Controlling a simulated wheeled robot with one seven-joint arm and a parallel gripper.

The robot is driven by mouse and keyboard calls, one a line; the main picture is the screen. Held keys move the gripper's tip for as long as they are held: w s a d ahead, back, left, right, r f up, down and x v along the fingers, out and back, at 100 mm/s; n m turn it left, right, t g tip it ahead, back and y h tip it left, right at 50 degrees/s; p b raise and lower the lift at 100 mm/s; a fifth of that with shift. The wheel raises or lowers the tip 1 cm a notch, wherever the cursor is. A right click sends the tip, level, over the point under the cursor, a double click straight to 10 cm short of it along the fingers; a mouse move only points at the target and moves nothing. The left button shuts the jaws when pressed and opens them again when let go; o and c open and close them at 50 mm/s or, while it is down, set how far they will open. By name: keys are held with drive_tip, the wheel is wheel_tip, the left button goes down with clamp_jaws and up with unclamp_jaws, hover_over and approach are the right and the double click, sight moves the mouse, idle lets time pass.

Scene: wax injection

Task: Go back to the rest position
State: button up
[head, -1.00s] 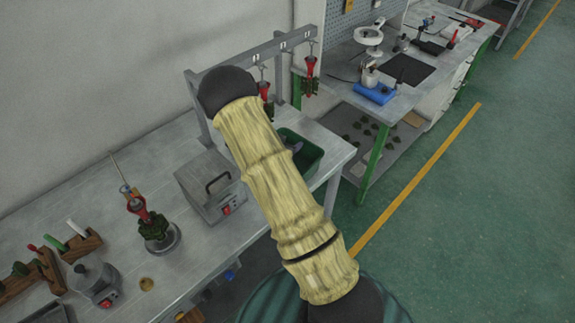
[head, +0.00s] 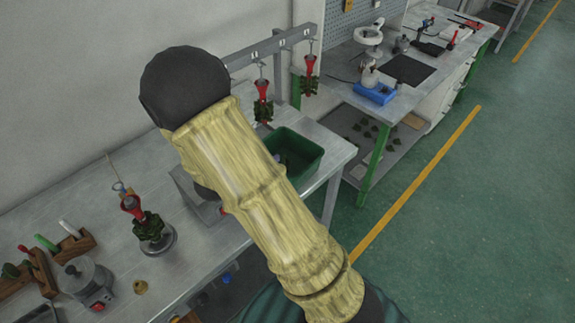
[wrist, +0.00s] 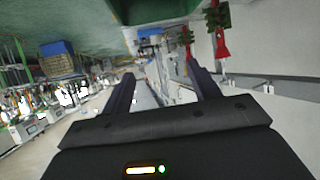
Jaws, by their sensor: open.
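My arm (head: 255,190), in a pale yellow ribbed cover with a dark joint at its upper end, rises across the middle of the head view. My gripper shows only in the wrist view (wrist: 163,88); its two dark fingers are spread apart with nothing between them. The wrist view is tilted and looks across the room, with red and green pieces (wrist: 220,38) at its upper right, apart from the fingers.
A red and green piece stands on a round base (head: 160,243) on the left bench. Two more hang from a grey rack (head: 262,48). A green bin (head: 310,160) sits beside my arm. A grey box is mostly hidden behind it. The right floor (head: 480,220) is clear.

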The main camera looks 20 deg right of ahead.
idle(0.8)
drive_tip(key=s+a+r+n+y, duration=0.35)
drive_tip(key=a+n+y, duration=0.25)
drive_tip(key=y, duration=0.4)
drive_tip(key=s+d+r+n+g, duration=0.1)
drive_tip(key=s+d+n+g, duration=0.2)
drive_tip(key=s, duration=1)
drive_tip(key=shift+r+n+g, duration=0.3)
drive_tip(key=shift+n+g, duration=0.5)
drive_tip(key=shift+g, duration=0.3)
drive_tip(key=shift+c, duration=0.2)
